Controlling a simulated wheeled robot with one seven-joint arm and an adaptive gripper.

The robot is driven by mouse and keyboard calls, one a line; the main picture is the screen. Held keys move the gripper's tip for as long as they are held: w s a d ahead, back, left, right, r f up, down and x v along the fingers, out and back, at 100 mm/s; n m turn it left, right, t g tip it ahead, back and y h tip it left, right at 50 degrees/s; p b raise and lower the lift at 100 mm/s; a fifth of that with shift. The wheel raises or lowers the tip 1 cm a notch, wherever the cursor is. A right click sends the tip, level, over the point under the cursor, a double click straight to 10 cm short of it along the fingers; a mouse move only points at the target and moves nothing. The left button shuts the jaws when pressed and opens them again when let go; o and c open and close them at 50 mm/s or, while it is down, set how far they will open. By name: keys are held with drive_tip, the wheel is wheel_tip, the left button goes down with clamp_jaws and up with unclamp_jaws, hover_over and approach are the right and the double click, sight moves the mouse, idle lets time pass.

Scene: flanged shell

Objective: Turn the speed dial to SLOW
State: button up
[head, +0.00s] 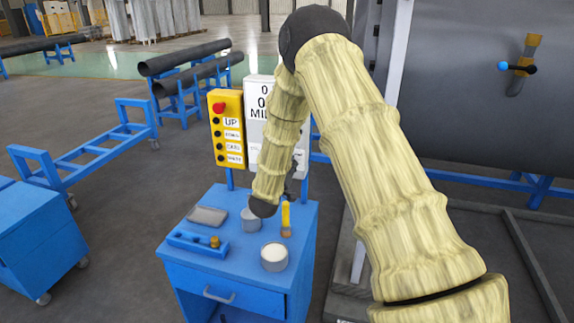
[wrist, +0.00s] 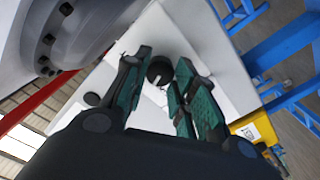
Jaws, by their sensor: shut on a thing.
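The speed dial (wrist: 159,71) is a round black knob with a white mark on a white panel, seen between my fingers in the wrist view. My gripper (wrist: 163,60) is shut on the dial, with one green-padded finger on each side of it. The mark points toward the bottom of that view, but no SLOW lettering can be read. In the head view the white panel (head: 264,90) stands behind the blue cart, partly covered by my arm. The dial is hidden there.
A yellow button box (head: 226,130) is left of the panel. The blue cart (head: 237,266) holds a grey tray (head: 207,215), cups (head: 274,257) and a yellow-handled tool (head: 286,218). A large grey shell (head: 470,110) stands close on the right.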

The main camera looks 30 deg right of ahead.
drive_tip(key=n, duration=0.5)
drive_tip(key=shift+w+r, duration=0.1)
drive_tip(key=shift+n, duration=0.4)
idle(0.3)
drive_tip(key=o, duration=1)
drive_tip(key=shift+o, duration=0.2)
drive_tip(key=shift+a, duration=0.1)
drive_tip(key=v, duration=1.2)
